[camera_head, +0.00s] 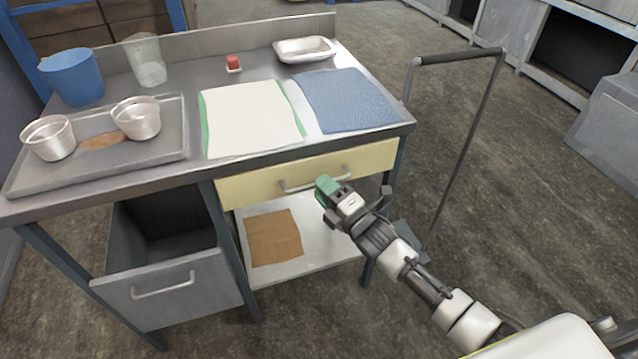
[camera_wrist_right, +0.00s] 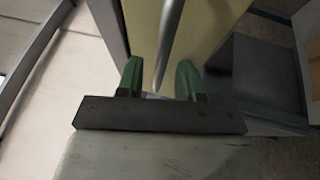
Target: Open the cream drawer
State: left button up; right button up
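The cream drawer (camera_head: 240,188) sits under the top of the metal workbench, its front flush below the tabletop edge. Its metal bar handle (camera_head: 297,187) runs across the front; the right part is partly behind my gripper. My right gripper (camera_head: 326,188) is at the handle, in front of the drawer. In the right wrist view the two green fingertips (camera_wrist_right: 160,78) are apart, and the handle bar (camera_wrist_right: 168,40) runs down into the gap between them. The cream front (camera_wrist_right: 142,22) shows behind. I cannot tell whether the fingers touch the bar. My left gripper is not in view.
A grey drawer (camera_head: 170,290) stands open at the lower left. A shelf (camera_head: 315,235) with a brown cloth is below the cream drawer. A tray with cups, a blue bucket and cloths lie on the bench. A trolley handle (camera_head: 465,57) stands at the right.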

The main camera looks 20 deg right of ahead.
jog(key=shift+x, duration=1)
jog(key=shift+c, duration=0.2)
jog(key=shift+f, duration=0.1)
grip_shut()
